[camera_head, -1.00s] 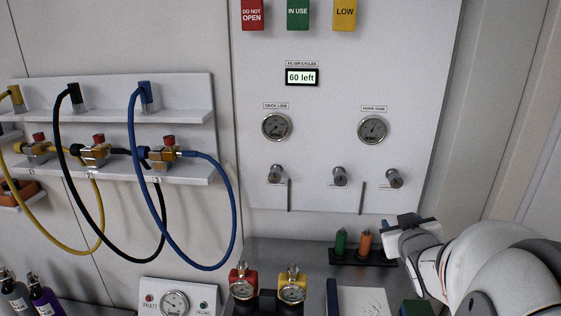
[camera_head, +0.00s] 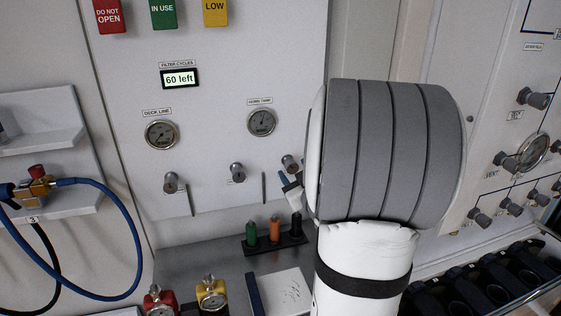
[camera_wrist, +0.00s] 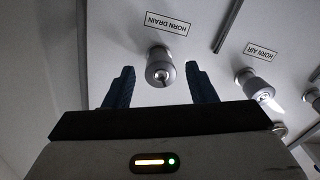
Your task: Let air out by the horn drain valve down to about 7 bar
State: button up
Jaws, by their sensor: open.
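The horn drain valve (camera_wrist: 160,68) is a round grey metal knob under an upside-down HORN DRAIN label (camera_wrist: 167,22) in the wrist view. My gripper (camera_wrist: 159,72) is open, with one blue finger on each side of the knob and a gap on both sides. In the head view the rightmost panel knob (camera_head: 290,163) has my gripper (camera_head: 289,181) just below it, partly hidden by my arm. The horn tank gauge (camera_head: 262,122) is a round dial above; its reading is too small to tell.
The horn air valve (camera_wrist: 256,85) sits to the right in the wrist view. The deck line gauge (camera_head: 161,135) is at left on the panel. A rack with green, orange and black cylinders (camera_head: 274,229) stands below. Another gauge panel (camera_head: 520,160) is at right.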

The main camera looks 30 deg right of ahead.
jog(key=shift+x, duration=1.05)
jog(key=c, duration=1)
jog(key=shift+o, duration=0.2)
jog(key=b, duration=0.1)
jog(key=n+b, duration=0.1)
jog(key=b, duration=0.1)
jog(key=shift+f, duration=0.25)
jog(key=shift+r+n+b, duration=0.2)
jog(key=shift+n+b, duration=0.4)
jog(key=shift+b, duration=0.2)
jog(key=shift+r, duration=0.1)
jog(key=o, duration=1)
jog(key=shift+c, duration=0.2)
